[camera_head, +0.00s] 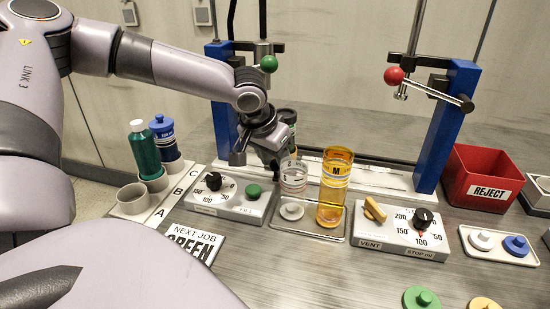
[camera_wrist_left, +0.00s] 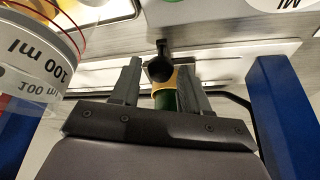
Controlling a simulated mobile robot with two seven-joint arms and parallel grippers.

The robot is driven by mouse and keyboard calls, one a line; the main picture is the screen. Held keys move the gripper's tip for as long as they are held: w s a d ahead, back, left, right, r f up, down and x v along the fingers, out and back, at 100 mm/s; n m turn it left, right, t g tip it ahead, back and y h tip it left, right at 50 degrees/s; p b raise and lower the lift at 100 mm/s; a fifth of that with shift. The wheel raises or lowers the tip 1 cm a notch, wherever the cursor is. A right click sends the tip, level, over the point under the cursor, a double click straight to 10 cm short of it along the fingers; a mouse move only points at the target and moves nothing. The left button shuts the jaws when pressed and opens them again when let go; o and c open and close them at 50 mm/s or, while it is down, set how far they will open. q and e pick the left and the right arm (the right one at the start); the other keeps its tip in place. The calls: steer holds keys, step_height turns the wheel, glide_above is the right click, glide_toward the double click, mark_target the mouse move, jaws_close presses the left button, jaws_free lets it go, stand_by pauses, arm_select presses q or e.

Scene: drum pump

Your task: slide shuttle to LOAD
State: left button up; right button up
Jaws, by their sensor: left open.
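My left gripper (camera_head: 274,158) is in front of the left blue post, low over the white rail strip (camera_head: 385,181). In the left wrist view its two fingers (camera_wrist_left: 159,64) are apart. A black round knob (camera_wrist_left: 160,69) shows between or just beyond the fingertips; I take it for the shuttle's handle, and I cannot tell if they touch it. Behind it, a dark green container with a yellow band (camera_wrist_left: 165,98) shows between the fingers; the head view shows a dark container (camera_head: 287,117) beside my wrist. The shuttle is mostly hidden there, and no LOAD mark is readable. My right gripper is out of view.
A clear cylinder (camera_head: 293,178) and a yellow cylinder marked M (camera_head: 334,190) stand close in front of the rail. Blue posts (camera_head: 447,125) flank it. Dial boxes (camera_head: 228,201) and (camera_head: 400,235), a red REJECT bin (camera_head: 484,180) and bottles (camera_head: 144,150) stand around.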

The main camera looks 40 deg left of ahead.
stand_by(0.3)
arm_select(q)
steer(key=p+v, duration=0.1)
steer(key=v, duration=0.6)
steer(key=shift+s, duration=0.1)
steer(key=shift+c, duration=0.4)
